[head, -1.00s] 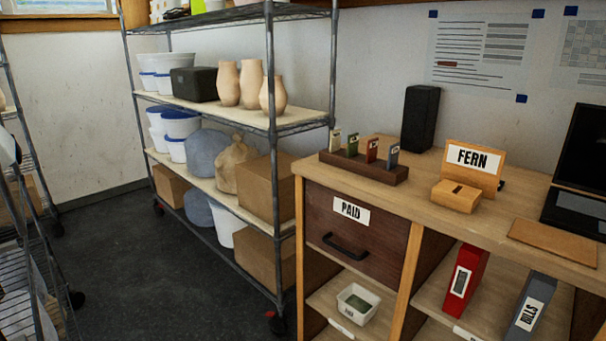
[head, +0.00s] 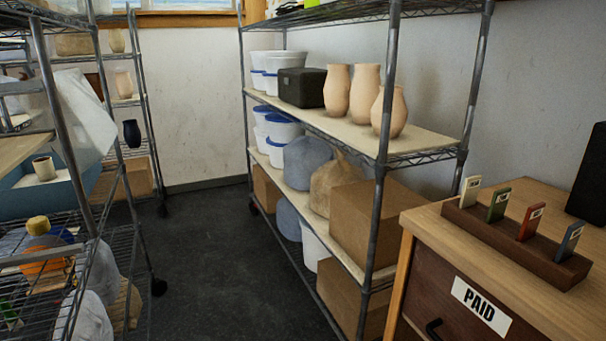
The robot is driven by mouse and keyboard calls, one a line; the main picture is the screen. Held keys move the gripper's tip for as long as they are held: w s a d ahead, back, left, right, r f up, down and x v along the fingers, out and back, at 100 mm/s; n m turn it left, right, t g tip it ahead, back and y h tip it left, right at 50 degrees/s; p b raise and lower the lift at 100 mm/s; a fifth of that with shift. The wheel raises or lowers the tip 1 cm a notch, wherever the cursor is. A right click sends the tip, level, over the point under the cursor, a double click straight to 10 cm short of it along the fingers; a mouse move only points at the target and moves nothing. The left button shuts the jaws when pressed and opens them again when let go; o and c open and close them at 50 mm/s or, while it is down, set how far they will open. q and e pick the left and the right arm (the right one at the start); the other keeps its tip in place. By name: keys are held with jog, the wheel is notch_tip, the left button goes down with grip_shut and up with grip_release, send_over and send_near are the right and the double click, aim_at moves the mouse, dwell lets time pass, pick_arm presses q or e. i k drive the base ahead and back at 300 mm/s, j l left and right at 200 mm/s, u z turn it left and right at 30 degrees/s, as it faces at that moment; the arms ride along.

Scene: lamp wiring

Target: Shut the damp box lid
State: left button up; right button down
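No box in the head view is marked as the damp box. A blue box or tray (head: 75,200) sits on the wire rack at the left, cut off by the picture edge. A small pale cup with a dark rim (head: 44,168) shows at it. A whitish, translucent sheet or panel (head: 84,112) stands tilted above it; I cannot tell whether it is a lid or plastic wrapping. Neither of my grippers is in view.
A wire shelf (head: 380,215) with tubs, vases and cartons stands in the middle. A wooden desk (head: 510,195) with a drawer labelled PAID is at the right. Dark floor (head: 205,265) between the racks is free. The left rack's lower shelf holds an orange bottle (head: 42,262) and bags.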

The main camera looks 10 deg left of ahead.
aim_at(74, 78)
jog(key=i+u, duration=0.25)
jog(key=u, duration=0.25)
jog(key=i+u, duration=0.25)
jog(key=u, duration=0.2)
jog(key=i+l+u, duration=0.15)
jog(key=u, duration=0.35)
jog(key=i+l+u, duration=0.25)
jog(key=u, duration=0.2)
jog(key=i+l+u, duration=0.2)
jog(key=u, duration=0.25)
jog(key=i+l+u, duration=0.25)
jog(key=u, duration=0.15)
jog(key=i+l+u, duration=0.15)
jog(key=l+u, duration=0.15)
jog(key=i+l+u, duration=0.1)
jog(key=l+u, duration=0.2)
jog(key=l, duration=0.1)
